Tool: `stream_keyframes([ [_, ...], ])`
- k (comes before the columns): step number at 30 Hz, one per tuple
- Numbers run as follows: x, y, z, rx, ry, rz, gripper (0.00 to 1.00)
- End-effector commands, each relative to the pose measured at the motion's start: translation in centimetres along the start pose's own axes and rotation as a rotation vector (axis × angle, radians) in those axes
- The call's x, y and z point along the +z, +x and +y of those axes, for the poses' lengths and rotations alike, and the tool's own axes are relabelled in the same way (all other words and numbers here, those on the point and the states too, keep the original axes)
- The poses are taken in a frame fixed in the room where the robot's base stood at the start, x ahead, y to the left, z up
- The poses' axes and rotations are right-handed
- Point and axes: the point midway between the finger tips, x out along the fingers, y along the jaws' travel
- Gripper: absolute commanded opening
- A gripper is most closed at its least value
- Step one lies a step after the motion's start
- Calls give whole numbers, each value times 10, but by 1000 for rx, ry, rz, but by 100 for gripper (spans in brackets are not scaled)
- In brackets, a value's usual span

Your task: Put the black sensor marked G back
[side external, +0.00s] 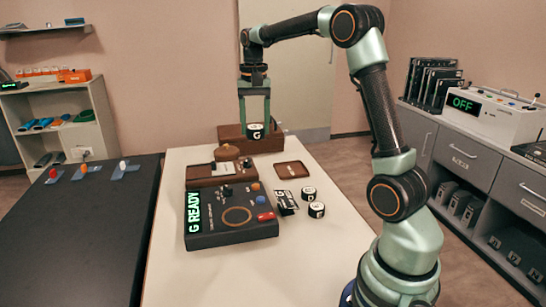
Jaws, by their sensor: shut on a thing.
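The black sensor marked G (255,132) is between the fingertips of my gripper (255,124), with its white G label facing the camera. My gripper points straight down and is shut on it. The sensor is in front of a brown box (232,138) at the far end of the white table (180,268). I cannot tell whether it touches anything below. Two other black sensors with white labels, one nearer (316,210) and one just behind it (309,194), stand on the table at the right.
A dark console (235,240) reading "G READY" lies in front, with a brown unit (205,176) behind it. A flat brown tray (291,170) and a small black-and-white item (287,203) lie to the right. A black bench (85,235) stands at the left.

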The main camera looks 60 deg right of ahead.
Motion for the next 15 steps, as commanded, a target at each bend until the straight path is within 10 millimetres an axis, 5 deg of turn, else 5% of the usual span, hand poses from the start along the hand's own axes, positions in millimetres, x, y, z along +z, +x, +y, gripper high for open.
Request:
stream_keyframes([
  [6, -73, 18, 76, 1, 9, -2, 0],
  [15, -113, 33, 139, 0, 0, 0, 0],
])
